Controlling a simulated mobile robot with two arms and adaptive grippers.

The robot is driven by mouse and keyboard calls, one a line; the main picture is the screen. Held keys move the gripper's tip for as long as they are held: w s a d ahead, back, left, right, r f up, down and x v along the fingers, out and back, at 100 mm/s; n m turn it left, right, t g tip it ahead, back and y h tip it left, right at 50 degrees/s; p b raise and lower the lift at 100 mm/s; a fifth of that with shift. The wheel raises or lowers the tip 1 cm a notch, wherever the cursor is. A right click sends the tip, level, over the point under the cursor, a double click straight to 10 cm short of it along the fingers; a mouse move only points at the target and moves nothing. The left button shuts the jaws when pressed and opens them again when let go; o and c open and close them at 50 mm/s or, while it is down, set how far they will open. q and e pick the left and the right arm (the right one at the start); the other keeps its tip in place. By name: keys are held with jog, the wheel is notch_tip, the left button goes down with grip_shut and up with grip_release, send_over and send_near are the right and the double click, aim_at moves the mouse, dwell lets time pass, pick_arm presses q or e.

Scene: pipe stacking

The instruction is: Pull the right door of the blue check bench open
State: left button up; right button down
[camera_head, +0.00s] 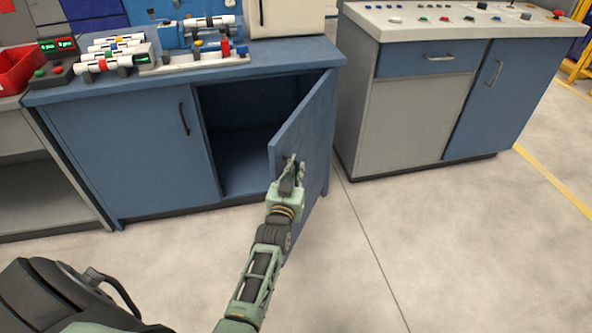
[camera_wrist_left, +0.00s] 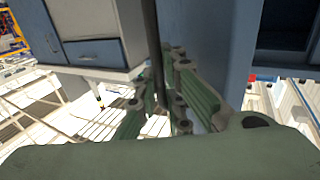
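The blue check bench (camera_head: 130,150) stands at the left of the head view. Its right door (camera_head: 312,130) is swung partly open towards me, and the dark interior (camera_head: 240,130) shows behind it. The left door is closed. My left gripper (camera_head: 289,172) is at the outer face of the right door, at its handle. In the left wrist view, the dark upright handle (camera_wrist_left: 154,45) runs down between the green fingers (camera_wrist_left: 160,110), which look shut on it. The blue door panel (camera_wrist_left: 205,50) is right beside them. My right gripper is in neither view.
A grey and blue console cabinet (camera_head: 415,110) stands right of the open door, across a gap. The floor (camera_head: 420,240) in front is clear.

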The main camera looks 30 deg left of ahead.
pick_arm(q)
jog(key=o, duration=0.5)
jog(key=shift+v, duration=3.75)
jog(key=shift+c, duration=0.5)
